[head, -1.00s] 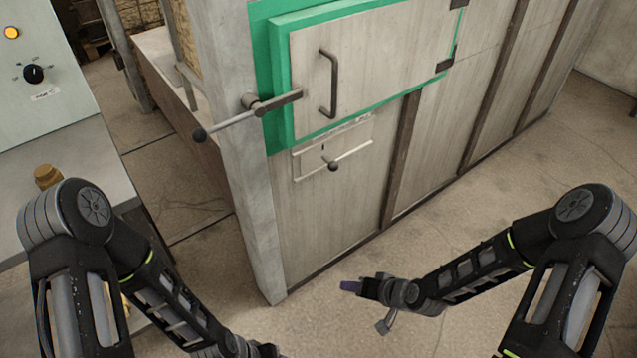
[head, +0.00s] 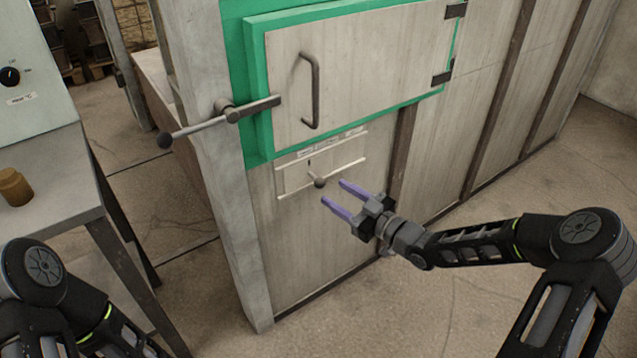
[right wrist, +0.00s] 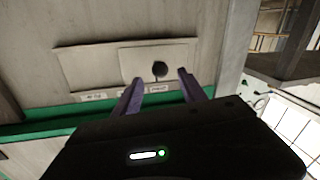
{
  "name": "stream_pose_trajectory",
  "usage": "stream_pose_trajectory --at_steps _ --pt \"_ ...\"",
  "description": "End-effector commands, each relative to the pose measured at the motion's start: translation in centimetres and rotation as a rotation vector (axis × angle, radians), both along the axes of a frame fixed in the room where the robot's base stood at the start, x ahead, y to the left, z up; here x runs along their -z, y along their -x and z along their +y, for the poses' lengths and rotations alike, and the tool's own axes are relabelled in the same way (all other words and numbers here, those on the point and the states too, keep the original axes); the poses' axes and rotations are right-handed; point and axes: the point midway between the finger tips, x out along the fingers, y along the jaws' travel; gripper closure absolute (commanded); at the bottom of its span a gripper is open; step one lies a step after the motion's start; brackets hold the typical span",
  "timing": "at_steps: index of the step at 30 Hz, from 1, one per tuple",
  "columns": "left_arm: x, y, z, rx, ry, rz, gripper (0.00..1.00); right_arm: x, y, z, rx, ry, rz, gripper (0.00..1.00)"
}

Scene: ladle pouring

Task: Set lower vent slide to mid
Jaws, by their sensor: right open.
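The lower vent slide (head: 345,166) is a pale plate low on the furnace front, below the green-framed door. Its dark round knob (head: 320,182) sticks out on a short stem near the left of several small labels too small to read. My right gripper (head: 333,193) is open and empty just in front of the knob, to its lower right in the head view. In the right wrist view the knob (right wrist: 160,69) appears between and beyond the two purple fingers, apart from both. My left arm shows at the lower left; its gripper is out of frame.
The door handle (head: 314,92) and the latch lever (head: 215,122) stick out above the slide. A grey post (head: 225,200) stands left of it. A table with a brown jar (head: 14,187) is at the left. Floor is free in front of the furnace.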

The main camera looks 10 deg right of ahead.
Motion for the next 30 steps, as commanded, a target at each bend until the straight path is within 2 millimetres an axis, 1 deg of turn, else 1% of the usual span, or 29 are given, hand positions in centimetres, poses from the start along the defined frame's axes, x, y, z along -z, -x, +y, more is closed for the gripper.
stream_pose_trajectory --at_steps 9,12,15,24,26,30 --pt "0.7 0.0 0.0 -0.001 0.0 0.0 0.4 0.2 -3.9 2.6 0.0 -0.003 0.001 0.51" --pt "0.8 0.0 0.0 -0.001 0.0 0.0 0.4 0.1 -5.0 3.3 0.0 -0.002 -0.001 0.51" --pt "0.9 0.0 0.0 -0.001 0.0 0.0 0.4 0.1 -5.6 3.7 0.001 -0.002 0.0 0.51" --pt "0.9 0.0 0.0 -0.001 0.0 0.0 0.4 0.0 -5.9 3.8 0.001 -0.001 0.002 0.51" --pt "0.9 0.0 0.0 -0.001 0.0 0.0 0.4 0.0 -5.9 3.8 0.001 -0.001 0.002 0.55" --pt "0.9 0.0 0.0 -0.001 0.0 0.0 0.4 0.0 -5.9 3.8 0.001 -0.001 0.002 0.66"
